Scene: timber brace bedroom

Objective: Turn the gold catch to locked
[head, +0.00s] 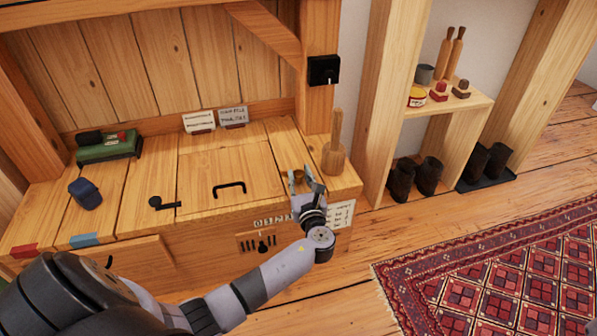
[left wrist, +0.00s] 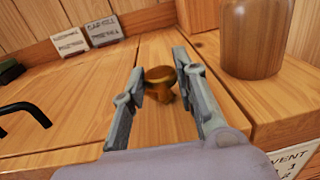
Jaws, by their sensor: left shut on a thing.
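The gold catch (left wrist: 160,75) shows in the left wrist view as a small brass-coloured knob with a rounded top, on the wooden bench top. My left gripper (left wrist: 161,84) has its two fingers on either side of the catch and is shut on it. In the head view my left gripper (head: 307,182) reaches down to the right part of the bench top (head: 255,150), and its fingers mostly hide the catch there. I cannot make out the locked mark or which way the catch is turned. My right gripper is not in view.
A wooden mallet (head: 334,150) stands close to the right of my left gripper. A black handle (head: 230,187) and a black latch (head: 163,203) lie to the left. Two small cards (head: 215,120) stand behind. A shelf (head: 455,105) stands at right.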

